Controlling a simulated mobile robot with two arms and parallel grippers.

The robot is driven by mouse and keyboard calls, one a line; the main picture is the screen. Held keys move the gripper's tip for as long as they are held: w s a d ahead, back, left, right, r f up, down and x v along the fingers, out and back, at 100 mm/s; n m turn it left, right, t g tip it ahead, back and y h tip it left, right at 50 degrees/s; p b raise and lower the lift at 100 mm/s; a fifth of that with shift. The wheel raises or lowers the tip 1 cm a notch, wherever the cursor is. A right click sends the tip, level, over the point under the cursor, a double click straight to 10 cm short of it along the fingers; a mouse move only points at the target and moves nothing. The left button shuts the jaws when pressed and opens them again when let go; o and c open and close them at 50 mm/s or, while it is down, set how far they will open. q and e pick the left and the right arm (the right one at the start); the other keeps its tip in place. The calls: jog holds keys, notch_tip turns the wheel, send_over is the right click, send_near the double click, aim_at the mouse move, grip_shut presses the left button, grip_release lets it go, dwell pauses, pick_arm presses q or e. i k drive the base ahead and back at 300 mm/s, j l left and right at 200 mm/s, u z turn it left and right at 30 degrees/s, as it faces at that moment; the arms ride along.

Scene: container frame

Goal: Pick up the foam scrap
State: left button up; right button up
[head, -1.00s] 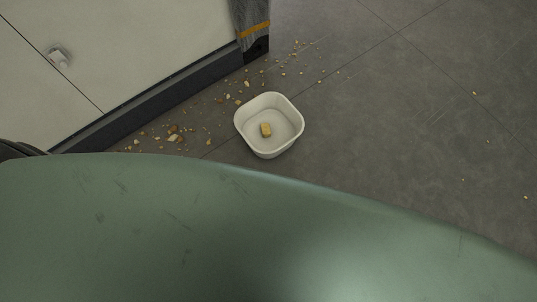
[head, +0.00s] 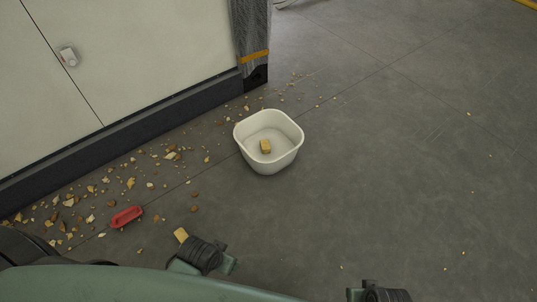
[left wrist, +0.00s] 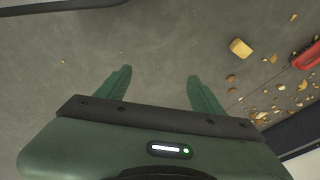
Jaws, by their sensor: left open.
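A small yellow foam scrap (head: 181,235) lies on the floor just up and left of my left gripper (head: 204,262). In the left wrist view the scrap (left wrist: 240,48) lies beyond and right of the open, empty fingers (left wrist: 158,78), apart from them. A similar yellow piece (head: 265,146) lies inside a white square tub (head: 285,157). My right gripper (head: 377,294) shows only in part at the bottom edge; its fingers cannot be made out.
A red object (head: 126,216) lies left of the floor scrap, also in the left wrist view (left wrist: 308,56). Many crumbs lie along the dark base of a pale cabinet (head: 130,45) on the left. The floor (head: 400,170) right of the tub is mostly clear.

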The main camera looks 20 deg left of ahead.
aim_at(181, 234)
jog(key=u, duration=1.7)
